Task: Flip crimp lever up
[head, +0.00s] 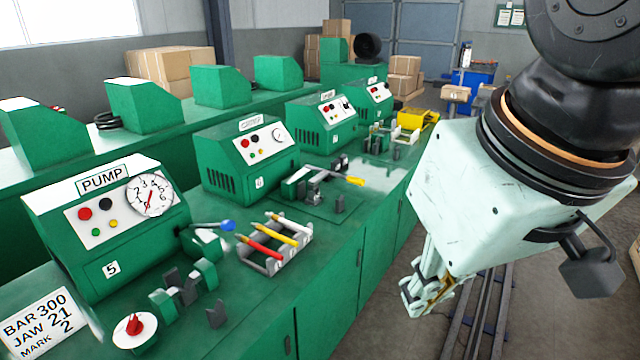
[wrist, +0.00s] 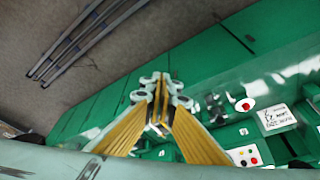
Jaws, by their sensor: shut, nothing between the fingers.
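Another lever with a yellow tip (head: 355,181) lies low at the station behind. My gripper (head: 412,292) hangs over the aisle to the right of the bench, apart from both levers. In the wrist view the yellow-lined fingers of my gripper (wrist: 161,82) meet at their tips, empty. I cannot make out a lever clearly in the wrist view.
A rack of red, yellow and white-handled tools (head: 275,243) stands near the bench edge. Green jaw blocks (head: 205,273), a red knob on a white disc (head: 135,330) and a label card (head: 42,322) are near. Floor rails (head: 485,315) run along the open aisle.

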